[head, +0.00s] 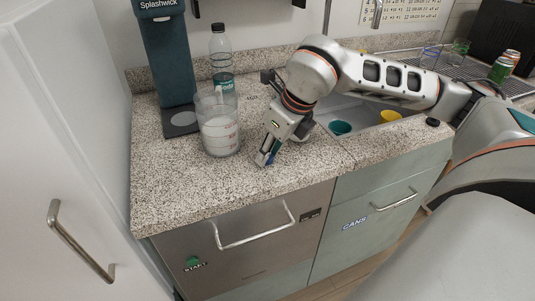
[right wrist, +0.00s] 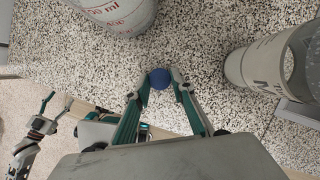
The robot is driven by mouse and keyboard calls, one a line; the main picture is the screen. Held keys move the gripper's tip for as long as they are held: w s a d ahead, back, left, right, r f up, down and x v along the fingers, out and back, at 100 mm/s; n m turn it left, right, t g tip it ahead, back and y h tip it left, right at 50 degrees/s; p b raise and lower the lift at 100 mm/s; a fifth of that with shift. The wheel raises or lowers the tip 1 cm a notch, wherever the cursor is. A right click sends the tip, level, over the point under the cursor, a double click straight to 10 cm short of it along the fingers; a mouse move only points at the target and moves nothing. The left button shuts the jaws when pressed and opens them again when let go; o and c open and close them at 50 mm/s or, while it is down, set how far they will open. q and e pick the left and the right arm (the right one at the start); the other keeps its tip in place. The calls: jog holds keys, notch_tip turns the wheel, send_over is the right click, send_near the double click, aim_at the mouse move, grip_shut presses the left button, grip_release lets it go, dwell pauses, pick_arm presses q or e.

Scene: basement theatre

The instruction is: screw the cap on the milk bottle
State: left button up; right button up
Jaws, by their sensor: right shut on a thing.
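A round blue cap (right wrist: 160,78) shows between the fingertips of my right gripper (right wrist: 159,80) in the right wrist view. The right gripper (head: 265,158) is shut on it, low over the speckled counter near its front edge. A clear jug (head: 218,122) with red marks and white liquid stands left of the gripper; it also shows in the right wrist view (right wrist: 118,12). A pale cylinder (right wrist: 262,66) with lettering is at the right of the wrist view, apart from the cap. I cannot tell whether it is the milk bottle. My left gripper (right wrist: 57,103) appears open, away from the counter.
A dark-capped soda bottle (head: 221,62) and a teal Splashwick machine (head: 167,60) stand behind the jug. A sink with a teal cup (head: 341,128) and a yellow cup (head: 389,116) lies to the right. The counter's front left (head: 175,190) is clear.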

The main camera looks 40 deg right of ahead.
pick_arm(q)
jog(key=shift+s+d+r+p, duration=0.1)
jog(key=shift+d+r+p, duration=0.15)
jog(key=shift+r+p, duration=0.6)
jog(key=shift+s+d+r+p, duration=0.15)
jog(key=shift+r+p, duration=0.35)
jog(key=shift+p, duration=0.6)
pick_arm(e)
notch_tip(320, 180, up, 20)
pick_arm(q)
jog(key=shift+w, duration=0.1)
pick_arm(e)
jog(key=s+a+f+n+g, duration=0.1)
jog(key=a+f+n+g, duration=0.1)
jog(key=f+n, duration=0.3)
jog(key=s+a+f+n+g, duration=0.1)
jog(key=f+n, duration=0.4)
jog(key=n, duration=0.9)
jog(key=a+f+n+g, duration=0.4)
jog(key=f+n+g, duration=0.1)
jog(key=n, duration=0.5)
jog(key=shift+s+f+g, duration=0.1)
jog(key=shift+s+g, duration=0.2)
jog(key=shift+s, duration=0.1)
jog(key=n, duration=0.1)
jog(key=f+n, duration=0.1)
jog(key=n+h, duration=0.1)
jog(key=shift+s+a+f+n, duration=0.1)
jog(key=shift+s+f+n, duration=0.2)
jog(key=shift+n, duration=0.1)
